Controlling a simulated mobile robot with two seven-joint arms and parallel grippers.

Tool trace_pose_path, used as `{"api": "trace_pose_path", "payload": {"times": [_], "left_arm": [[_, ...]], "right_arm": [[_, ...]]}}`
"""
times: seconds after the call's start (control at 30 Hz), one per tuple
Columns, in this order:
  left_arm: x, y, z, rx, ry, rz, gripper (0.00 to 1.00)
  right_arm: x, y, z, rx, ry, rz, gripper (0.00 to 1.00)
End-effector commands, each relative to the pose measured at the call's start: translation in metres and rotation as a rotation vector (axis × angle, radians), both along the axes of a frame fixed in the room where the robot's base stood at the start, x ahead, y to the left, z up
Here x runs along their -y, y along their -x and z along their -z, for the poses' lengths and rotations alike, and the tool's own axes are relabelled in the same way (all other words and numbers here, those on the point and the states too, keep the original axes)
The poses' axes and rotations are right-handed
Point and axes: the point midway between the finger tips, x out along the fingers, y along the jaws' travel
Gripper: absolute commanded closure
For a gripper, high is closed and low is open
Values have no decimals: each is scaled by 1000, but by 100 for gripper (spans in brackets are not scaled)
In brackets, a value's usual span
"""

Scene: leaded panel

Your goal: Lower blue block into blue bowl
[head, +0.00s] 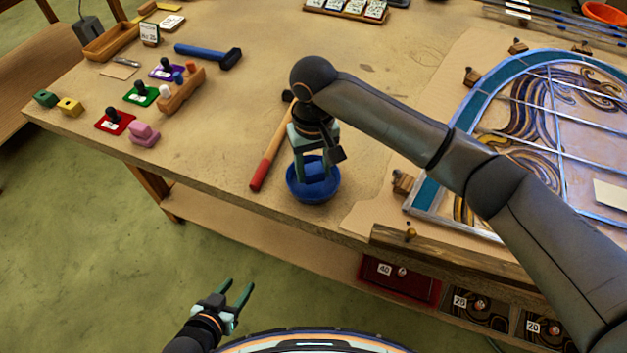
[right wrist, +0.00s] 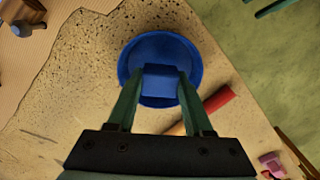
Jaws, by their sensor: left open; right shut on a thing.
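The blue bowl (head: 302,192) stands on the workbench near its front edge; it also shows in the right wrist view (right wrist: 132,58). My right gripper (head: 314,165) points down over the bowl, shut on the blue block (head: 316,172). In the right wrist view the block (right wrist: 160,82) sits between the two fingertips, within the bowl's outline. I cannot tell whether the block touches the bowl's bottom. My left gripper (head: 237,295) is open and empty, over the floor in front of the bench.
A red-handled hammer (head: 272,158) lies just left of the bowl. A leaded panel (head: 560,130) fills the bench's right side, with small wooden blocks around it. Pink, yellow and green blocks and coloured pads (head: 115,122) lie at left. Bare bench (head: 225,100) lies between.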

Motion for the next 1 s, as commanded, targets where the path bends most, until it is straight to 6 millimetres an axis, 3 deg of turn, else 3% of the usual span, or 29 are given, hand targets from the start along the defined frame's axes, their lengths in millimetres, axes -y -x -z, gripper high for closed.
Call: {"api": "trace_pose_path", "payload": {"times": [1.0], "left_arm": [[0, 0, 4, 0, 0, 0, 50]], "right_arm": [[0, 0, 16, -1, -1, 0, 100]]}}
